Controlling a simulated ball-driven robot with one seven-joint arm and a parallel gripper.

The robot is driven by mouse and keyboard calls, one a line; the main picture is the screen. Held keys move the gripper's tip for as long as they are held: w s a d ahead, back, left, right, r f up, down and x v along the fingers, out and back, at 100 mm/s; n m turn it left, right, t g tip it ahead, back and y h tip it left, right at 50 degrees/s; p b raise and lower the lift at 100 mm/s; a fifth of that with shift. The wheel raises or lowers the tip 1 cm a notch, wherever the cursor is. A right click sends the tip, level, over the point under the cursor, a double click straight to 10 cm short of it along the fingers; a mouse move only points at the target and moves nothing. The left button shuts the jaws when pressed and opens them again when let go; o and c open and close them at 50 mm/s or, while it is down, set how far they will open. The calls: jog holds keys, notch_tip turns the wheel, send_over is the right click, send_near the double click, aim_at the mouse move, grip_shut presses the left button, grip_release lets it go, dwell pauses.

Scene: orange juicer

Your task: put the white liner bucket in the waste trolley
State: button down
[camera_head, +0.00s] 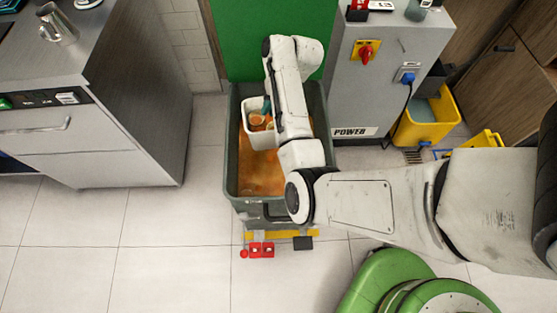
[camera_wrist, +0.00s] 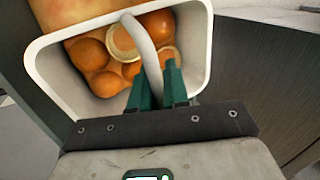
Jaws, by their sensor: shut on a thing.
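The white liner bucket (camera_head: 251,133) shows in the head view over the left part of the waste trolley (camera_head: 234,170), with orange peels in it. The trolley is a dark grey-green bin with an orange-brown inside. My gripper (camera_wrist: 160,88) has green fingers shut on the bucket's pale handle (camera_wrist: 146,48) in the wrist view. The bucket (camera_wrist: 210,50) looks roughly upright there, with its rim around several orange halves. In the head view my arm hides the trolley's right part and most of the gripper (camera_head: 266,106). I cannot tell whether the bucket touches the trolley floor.
A grey power cabinet (camera_head: 385,75) stands close on the trolley's right and a green panel (camera_head: 240,40) behind it. A steel counter (camera_head: 130,90) is on the left. A yellow bucket (camera_head: 428,125) is at the right. The tiled floor at front left is clear.

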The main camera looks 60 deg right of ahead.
jog(key=shift+m+h, duration=0.3)
jog(key=shift+m, duration=0.4)
jog(key=s+f, duration=0.1)
jog(key=f, duration=0.1)
jog(key=s+a+f+b, duration=0.1)
jog(key=f, duration=0.1)
jog(key=f+b, duration=0.1)
jog(key=f, duration=0.1)
jog(key=shift+s+a, duration=0.2)
jog(key=shift+s, duration=0.2)
jog(key=shift+s+a+f+t+b, duration=0.3)
jog(key=shift+f+b, duration=0.1)
jog(key=shift+f, duration=0.15)
notch_tip(320, 180, down, 10)
jog(key=b, duration=0.2)
jog(key=shift+f, duration=0.35)
jog(key=shift+f+b, duration=0.15)
jog(key=shift+b, duration=0.2)
jog(key=c, duration=1.1)
grip_release()
